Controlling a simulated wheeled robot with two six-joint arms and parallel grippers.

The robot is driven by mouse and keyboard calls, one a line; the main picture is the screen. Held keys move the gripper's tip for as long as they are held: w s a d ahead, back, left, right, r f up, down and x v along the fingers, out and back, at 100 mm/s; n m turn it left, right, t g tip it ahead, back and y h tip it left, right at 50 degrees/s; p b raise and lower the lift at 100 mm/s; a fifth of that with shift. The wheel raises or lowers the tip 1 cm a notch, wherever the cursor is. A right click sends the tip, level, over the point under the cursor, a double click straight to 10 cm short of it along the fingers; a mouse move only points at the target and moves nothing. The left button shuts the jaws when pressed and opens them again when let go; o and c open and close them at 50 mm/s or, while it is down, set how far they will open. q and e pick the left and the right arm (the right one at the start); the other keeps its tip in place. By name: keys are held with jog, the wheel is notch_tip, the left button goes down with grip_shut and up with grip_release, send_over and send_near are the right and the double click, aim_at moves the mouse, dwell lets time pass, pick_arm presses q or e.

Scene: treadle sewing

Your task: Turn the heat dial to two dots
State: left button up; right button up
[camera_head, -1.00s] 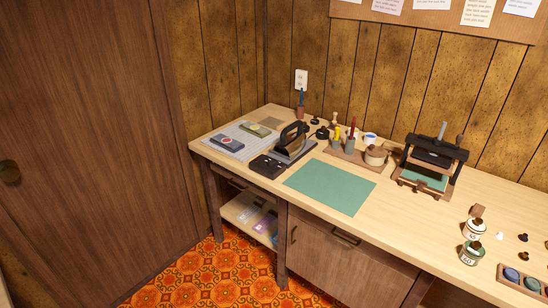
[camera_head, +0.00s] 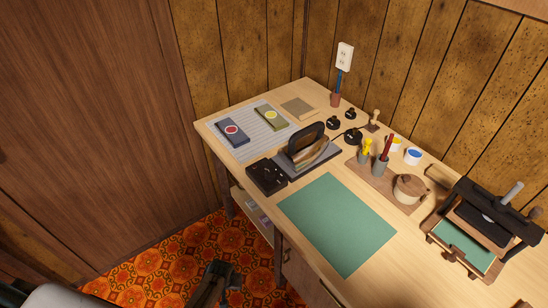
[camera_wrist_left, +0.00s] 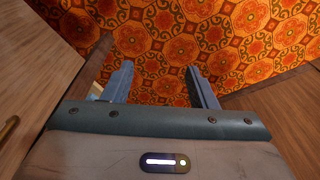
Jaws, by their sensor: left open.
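A black box (camera_head: 267,177) sits on the desk just left of the iron. Small marks show on its top, but a heat dial and its dots are too small to make out. My left gripper (camera_head: 228,272) is low at the bottom of the head view, in front of the desk and apart from the box. In the left wrist view my left gripper (camera_wrist_left: 162,84) is open and empty, with patterned floor beyond its fingers. My right gripper is not in view.
A green mat (camera_head: 338,222) lies bare right of the box. A wooden tray (camera_head: 383,187) with pots and a black press (camera_head: 490,222) stand to the right. The wooden desk's (camera_head: 205,135) left edge is clear.

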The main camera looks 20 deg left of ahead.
pick_arm(q)
jog(key=w+d+r+n+p, duration=0.2)
jog(key=w+r, duration=0.9)
jog(key=r, duration=0.5)
notch_tip(320, 180, up, 30)
jog(key=n+g+p, duration=0.1)
jog(key=n+p, duration=0.3)
jog(key=n, duration=0.1)
send_over(270, 173)
jog(key=shift+h, duration=0.3)
notch_tip(270, 173, down, 9)
jog(key=shift+f+p, duration=0.15)
jog(key=shift+p, duration=1)
jog(key=shift+f, duration=0.75)
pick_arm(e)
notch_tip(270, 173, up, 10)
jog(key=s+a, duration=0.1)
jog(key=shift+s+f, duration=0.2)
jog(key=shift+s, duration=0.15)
pick_arm(q)
jog(key=shift+c, duration=0.6)
jog(key=c, duration=0.8)
jog(key=shift+c, duration=0.2)
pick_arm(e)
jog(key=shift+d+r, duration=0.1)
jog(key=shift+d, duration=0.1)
